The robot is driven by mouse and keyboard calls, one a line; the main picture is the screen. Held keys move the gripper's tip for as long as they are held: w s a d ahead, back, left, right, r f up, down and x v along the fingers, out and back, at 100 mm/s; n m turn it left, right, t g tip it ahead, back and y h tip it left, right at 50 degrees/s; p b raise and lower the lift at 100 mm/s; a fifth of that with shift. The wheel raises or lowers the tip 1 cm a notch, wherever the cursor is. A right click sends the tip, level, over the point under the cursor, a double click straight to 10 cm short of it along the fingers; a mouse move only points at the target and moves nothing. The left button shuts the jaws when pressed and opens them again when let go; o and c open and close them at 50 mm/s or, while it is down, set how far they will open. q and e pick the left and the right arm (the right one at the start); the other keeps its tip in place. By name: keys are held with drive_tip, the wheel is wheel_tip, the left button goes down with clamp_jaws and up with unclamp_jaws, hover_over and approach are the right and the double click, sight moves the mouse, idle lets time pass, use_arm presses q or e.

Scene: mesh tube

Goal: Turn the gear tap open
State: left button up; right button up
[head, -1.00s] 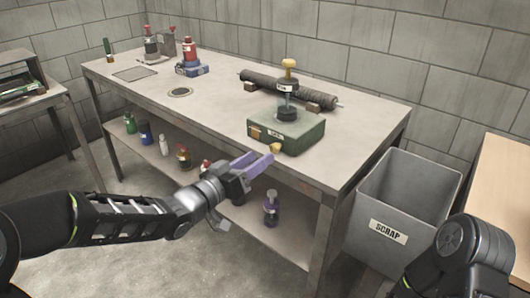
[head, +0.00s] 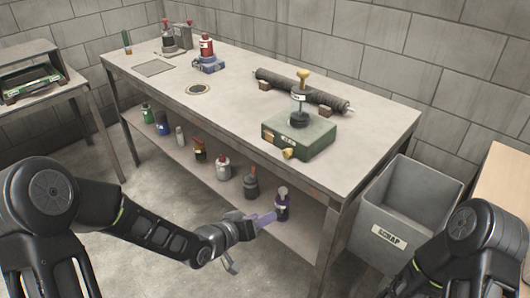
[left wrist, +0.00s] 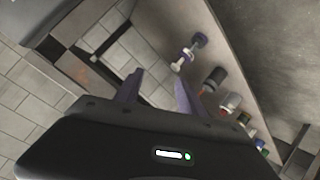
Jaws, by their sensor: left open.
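A green box (head: 312,142) sits on the workbench near its front right. A small brass tap-like piece (head: 290,154) sticks out of its front face. On top stands a dark post with a disc (head: 299,95) and a yellow knob (head: 303,76). I cannot tell which of these is the gear tap. My left gripper (head: 268,218) is open and empty, below the bench top and in front of the lower shelf. My right gripper is out of view.
Several bottles, one grey (head: 251,185), stand on the lower shelf (head: 215,190). A dark roller (head: 300,92) lies behind the green box. A grey scrap bin (head: 400,215) stands right of the workbench (head: 235,100). The floor left of my gripper is clear.

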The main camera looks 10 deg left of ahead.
use_arm(q)
drive_tip(key=s+f+g+p, duration=0.3)
drive_tip(key=s, duration=0.6)
drive_tip(key=s+d+f+n+g+y+p, duration=0.1)
drive_tip(key=s+f+g+p, duration=0.2)
drive_tip(key=s, duration=0.6)
drive_tip(key=s+f+g+y+p, duration=0.1)
drive_tip(key=s+f+g+p, duration=0.3)
drive_tip(key=s, duration=0.6)
drive_tip(key=shift+d+f, duration=0.15)
drive_tip(key=shift+f, duration=0.4)
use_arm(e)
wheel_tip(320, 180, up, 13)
